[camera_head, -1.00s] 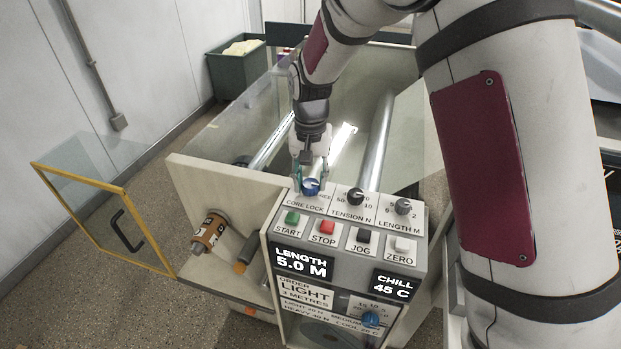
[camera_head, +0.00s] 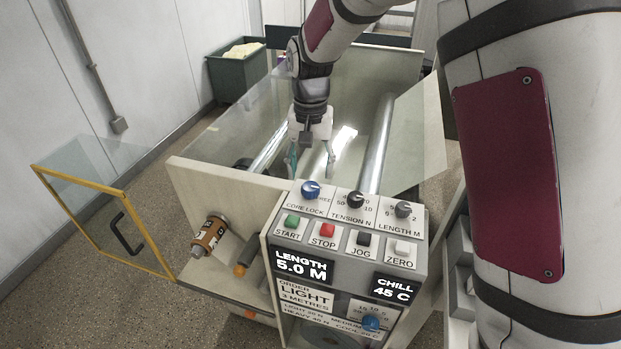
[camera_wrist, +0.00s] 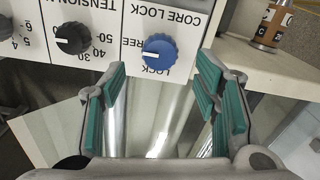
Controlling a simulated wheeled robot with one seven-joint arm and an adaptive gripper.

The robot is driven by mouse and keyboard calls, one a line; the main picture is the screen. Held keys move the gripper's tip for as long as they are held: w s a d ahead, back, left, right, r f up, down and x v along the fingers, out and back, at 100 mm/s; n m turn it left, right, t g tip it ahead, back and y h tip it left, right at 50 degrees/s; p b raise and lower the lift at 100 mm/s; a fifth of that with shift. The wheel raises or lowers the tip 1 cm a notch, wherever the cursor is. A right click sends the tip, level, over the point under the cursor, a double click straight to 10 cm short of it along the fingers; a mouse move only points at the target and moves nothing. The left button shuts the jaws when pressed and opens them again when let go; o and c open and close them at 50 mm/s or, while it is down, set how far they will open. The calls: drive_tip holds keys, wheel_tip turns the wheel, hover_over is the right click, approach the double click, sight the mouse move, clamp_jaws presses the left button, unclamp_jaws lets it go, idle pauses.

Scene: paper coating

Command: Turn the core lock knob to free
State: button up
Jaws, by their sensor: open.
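The blue core lock knob (camera_head: 310,188) is at the top left of the control panel. It also shows in the wrist view (camera_wrist: 159,50), where its white pointer mark lies toward the FREE label, with LOCK printed below it in that picture. My gripper (camera_head: 311,172) is open and empty, just behind and above the knob, apart from it. In the wrist view its green-padded fingers (camera_wrist: 161,72) stand apart with the knob beyond them.
START, STOP, JOG and ZERO buttons lie in front. Clear panels and metal rollers (camera_head: 377,140) are behind. An open yellow-framed door (camera_head: 105,215) stands at left.

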sight(311, 186)
wheel_tip(311, 186, up, 7)
drive_tip(key=shift+r, duration=0.15)
idle(0.4)
